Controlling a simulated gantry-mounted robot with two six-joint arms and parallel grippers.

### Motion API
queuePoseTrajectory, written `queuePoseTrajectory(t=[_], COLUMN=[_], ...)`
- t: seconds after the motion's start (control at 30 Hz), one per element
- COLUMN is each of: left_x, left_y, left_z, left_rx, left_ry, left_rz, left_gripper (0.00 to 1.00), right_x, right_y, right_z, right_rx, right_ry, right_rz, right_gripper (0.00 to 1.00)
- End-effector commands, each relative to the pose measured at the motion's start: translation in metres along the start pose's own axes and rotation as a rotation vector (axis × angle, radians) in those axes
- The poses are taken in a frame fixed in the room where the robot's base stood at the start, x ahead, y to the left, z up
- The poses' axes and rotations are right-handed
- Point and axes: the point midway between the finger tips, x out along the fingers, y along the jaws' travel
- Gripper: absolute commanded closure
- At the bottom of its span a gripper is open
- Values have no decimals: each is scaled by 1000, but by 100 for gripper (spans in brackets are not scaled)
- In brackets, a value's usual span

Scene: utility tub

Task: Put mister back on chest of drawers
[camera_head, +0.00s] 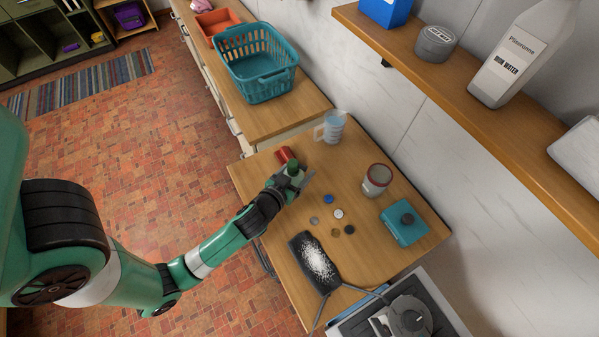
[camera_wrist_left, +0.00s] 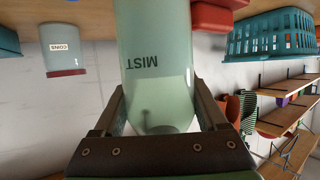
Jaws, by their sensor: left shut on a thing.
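The mister is a pale green translucent bottle (camera_wrist_left: 157,75) marked MIST, seen upside down in the left wrist view. My left gripper (camera_wrist_left: 160,115) is shut on it, with a finger on each side. In the head view the mister (camera_head: 295,170) shows a dark green top, and my left gripper (camera_head: 297,183) holds it at the left side of the near wooden table (camera_head: 340,185). I cannot tell whether its base touches the table. The wooden-topped unit with drawer fronts, the chest of drawers (camera_head: 275,117), stands beyond the table. My right gripper is not in view.
A teal basket (camera_head: 257,65) and an orange tray (camera_head: 216,22) stand on the chest. A red object (camera_head: 284,155) lies beside the mister. A measuring jug (camera_head: 332,128), a coin jar (camera_head: 376,181), a teal box (camera_head: 404,222) and loose coins are on the table. A shelf (camera_head: 480,110) overhangs at right.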

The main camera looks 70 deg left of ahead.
Motion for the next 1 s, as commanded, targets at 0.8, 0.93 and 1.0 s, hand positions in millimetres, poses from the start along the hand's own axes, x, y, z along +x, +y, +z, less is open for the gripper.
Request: queuePoseTrajectory(t=[0.8, 0.93, 1.0], left_x=[18, 18, 18], left_y=[-6, -6, -6], left_z=[38, 38, 38], left_rx=[-4, -4, -4], left_ry=[0, 0, 0], left_rz=[-8, -8, -8], left_gripper=[18, 0, 0], right_x=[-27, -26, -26], right_y=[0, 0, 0], right_z=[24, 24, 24], right_rx=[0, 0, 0], right_ry=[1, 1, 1], right_rz=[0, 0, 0], right_gripper=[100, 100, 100])
